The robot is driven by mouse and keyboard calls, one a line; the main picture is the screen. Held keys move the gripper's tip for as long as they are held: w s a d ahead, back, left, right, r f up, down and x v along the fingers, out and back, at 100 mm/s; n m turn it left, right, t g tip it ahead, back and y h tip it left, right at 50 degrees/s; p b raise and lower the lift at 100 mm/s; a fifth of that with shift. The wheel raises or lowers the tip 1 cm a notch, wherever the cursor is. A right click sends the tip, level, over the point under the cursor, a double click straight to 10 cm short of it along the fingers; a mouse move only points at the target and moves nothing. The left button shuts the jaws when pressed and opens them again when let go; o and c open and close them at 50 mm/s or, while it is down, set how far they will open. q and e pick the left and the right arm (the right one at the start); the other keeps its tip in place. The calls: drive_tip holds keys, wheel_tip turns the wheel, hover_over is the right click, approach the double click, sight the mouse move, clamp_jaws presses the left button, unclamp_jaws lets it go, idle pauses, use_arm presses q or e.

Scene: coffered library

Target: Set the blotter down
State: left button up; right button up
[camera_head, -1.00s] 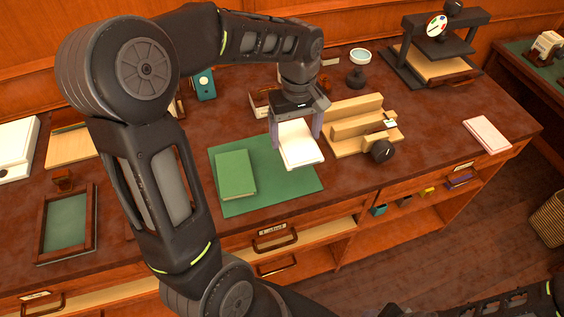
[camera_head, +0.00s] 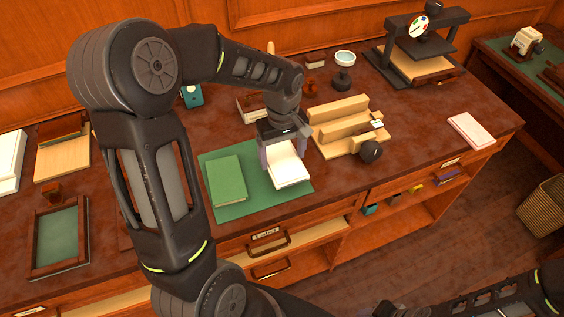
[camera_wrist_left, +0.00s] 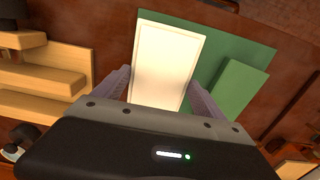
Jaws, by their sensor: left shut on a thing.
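The blotter is a pale, flat, white block (camera_head: 290,170), held upright-gripped by its two sides in my left gripper (camera_head: 283,155). In the left wrist view the blotter (camera_wrist_left: 166,62) shows its white face between the two grey fingers. It is over the right part of a green mat (camera_head: 240,205); I cannot tell whether it touches the mat. A green book (camera_head: 226,181) lies on the mat's left part, apart from the blotter. My right gripper is not in view.
A stepped wooden stand (camera_head: 345,125) is close at the right of the gripper, with a dark round knob (camera_head: 371,151) at its front. A pink pad (camera_head: 470,131) lies farther right. A green-faced framed tray (camera_head: 61,237) lies at the left. The desk (camera_head: 425,110) is clear between stand and pink pad.

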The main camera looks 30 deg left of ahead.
sight(283, 159)
use_arm(q)
drive_tip(key=shift+f, duration=0.1)
drive_tip(key=shift+f+p, duration=0.3)
drive_tip(key=shift+f, duration=1.45)
drive_tip(key=shift+f, duration=0.25)
drive_tip(key=o, duration=1.3)
drive_tip(key=shift+r, duration=0.1)
drive_tip(key=shift+r, duration=0.1)
wheel_tip(283, 159, up, 12)
drive_tip(key=shift+r+b, duration=0.1)
drive_tip(key=shift+b, duration=0.5)
